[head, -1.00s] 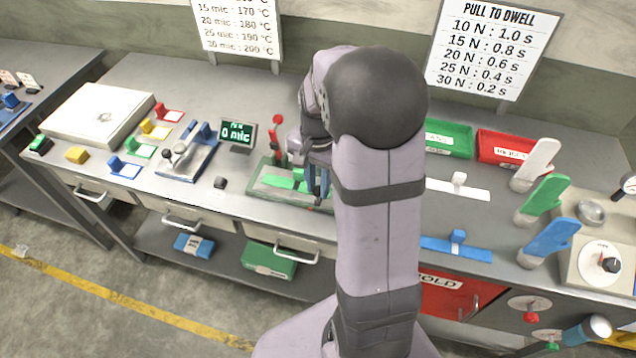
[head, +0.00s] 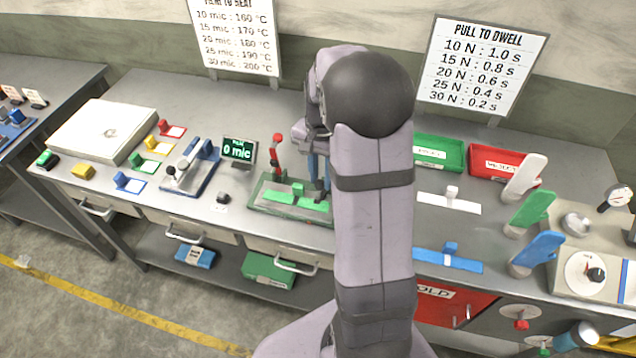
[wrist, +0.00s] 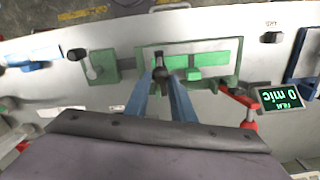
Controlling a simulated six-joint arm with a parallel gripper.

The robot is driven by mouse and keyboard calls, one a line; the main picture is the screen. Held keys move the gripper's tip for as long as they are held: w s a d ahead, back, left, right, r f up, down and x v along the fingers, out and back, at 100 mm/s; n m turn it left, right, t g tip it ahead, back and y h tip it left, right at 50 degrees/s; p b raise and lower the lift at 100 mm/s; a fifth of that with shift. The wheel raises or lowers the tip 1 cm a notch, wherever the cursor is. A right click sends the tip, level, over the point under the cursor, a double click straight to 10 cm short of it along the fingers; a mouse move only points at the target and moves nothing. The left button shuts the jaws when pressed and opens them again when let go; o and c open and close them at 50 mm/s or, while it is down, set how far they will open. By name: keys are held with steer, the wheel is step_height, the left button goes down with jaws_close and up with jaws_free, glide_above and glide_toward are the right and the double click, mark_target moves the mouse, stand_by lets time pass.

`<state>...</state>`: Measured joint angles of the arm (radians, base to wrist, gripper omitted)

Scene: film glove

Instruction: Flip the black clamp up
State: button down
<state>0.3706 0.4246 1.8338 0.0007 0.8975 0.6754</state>
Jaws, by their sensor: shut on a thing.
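The black clamp (wrist: 160,66) shows in the wrist view as a small dark piece between my fingertips, over the green fixture plate (wrist: 212,55). My gripper (wrist: 160,77) has blue fingers and is shut on it. In the head view the gripper (head: 319,188) is at the right end of the green fixture (head: 273,202), and my arm covers part of that end. The clamp cannot be made out there, and its exact tilt is unclear. A green block (wrist: 193,74) lies on the fixture beside the clamp.
A red upright lever (head: 277,155) stands behind the fixture, with a small display (head: 238,150) to its left. Green (head: 440,152) and red (head: 503,165) trays are right of my arm.

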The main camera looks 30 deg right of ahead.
steer(key=w+d+r+p, duration=0.1)
steer(key=w+d+p, duration=0.1)
steer(key=w+d, duration=0.3)
steer(key=shift+r, duration=0.4)
steer(key=c, duration=1.7)
jaws_free()
steer(key=shift+w+f, duration=0.2)
steer(key=shift+w, duration=0.05)
steer(key=shift+o, duration=0.8)
steer(key=shift+s+r, duration=0.15)
steer(key=shift+s, duration=0.05)
step_height(320, 180, up, 7)
steer(key=b, duration=0.2)
steer(key=shift+r+b, duration=0.15)
steer(key=shift+b, duration=0.25)
steer(key=shift+a, duration=0.1)
